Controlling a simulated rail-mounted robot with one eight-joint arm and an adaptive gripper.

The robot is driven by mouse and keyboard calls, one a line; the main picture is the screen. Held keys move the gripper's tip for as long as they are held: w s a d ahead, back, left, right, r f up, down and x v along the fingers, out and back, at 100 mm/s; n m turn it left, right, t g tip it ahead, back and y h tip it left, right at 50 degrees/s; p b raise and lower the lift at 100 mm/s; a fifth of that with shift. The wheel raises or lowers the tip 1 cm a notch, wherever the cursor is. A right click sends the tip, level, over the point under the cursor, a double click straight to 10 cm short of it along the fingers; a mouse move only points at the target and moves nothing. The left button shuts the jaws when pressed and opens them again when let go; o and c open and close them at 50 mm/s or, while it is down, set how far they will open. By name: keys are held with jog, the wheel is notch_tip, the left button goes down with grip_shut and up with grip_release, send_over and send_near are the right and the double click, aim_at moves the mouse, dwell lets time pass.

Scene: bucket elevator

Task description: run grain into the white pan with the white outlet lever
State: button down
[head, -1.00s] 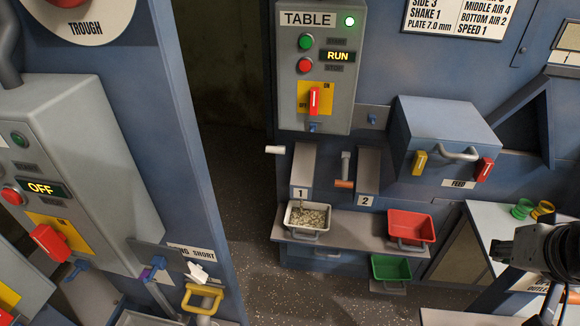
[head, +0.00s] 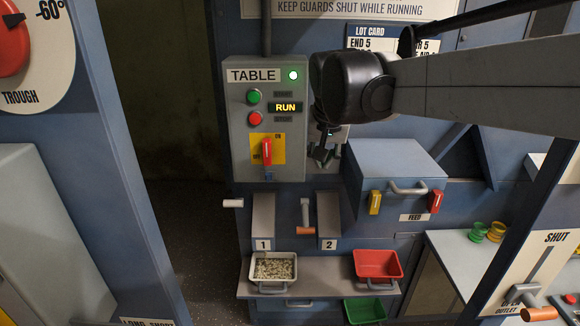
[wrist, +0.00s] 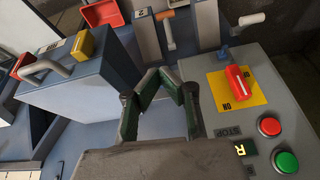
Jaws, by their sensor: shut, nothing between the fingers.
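The white outlet lever (head: 233,203) sticks out left of chute 1 (head: 263,220); its white grip also shows at the top of the wrist view (wrist: 251,19). The white pan (head: 273,268) stands on the ledge under chute 1 with pale grain in it. My gripper (head: 322,155) is in front of the panel right of the TABLE box, above and to the right of the white lever and apart from it. In the wrist view my gripper (wrist: 160,73) is shut and empty, its fingertips drawn together.
The TABLE box (head: 240,140) shows RUN, with a red switch (head: 266,151). An orange-gripped lever (head: 306,230) hangs beside chute 2 (head: 329,220). The red pan (head: 378,264) and green pan (head: 364,310) are below. The blue feed box (head: 400,160) juts out at right.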

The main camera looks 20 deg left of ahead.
jog(key=shift+n+g, duration=0.3)
jog(key=w+a+f, duration=0.1)
jog(key=a, duration=0.4)
jog(key=w+a+f, duration=0.1)
jog(key=a, duration=0.4)
jog(key=w+a+f, duration=0.1)
jog(key=a+f, duration=0.1)
jog(key=a, duration=0.3)
jog(key=shift+w, duration=0.3)
send_over(236, 203)
jog(key=s, duration=0.2)
notch_tip(236, 203, down, 6)
jog(key=x, duration=0.9)
jog(key=shift+s+a+f+p, duration=0.1)
jog(key=shift+a+f+p, duration=0.05)
jog(key=shift+f+p, duration=0.2)
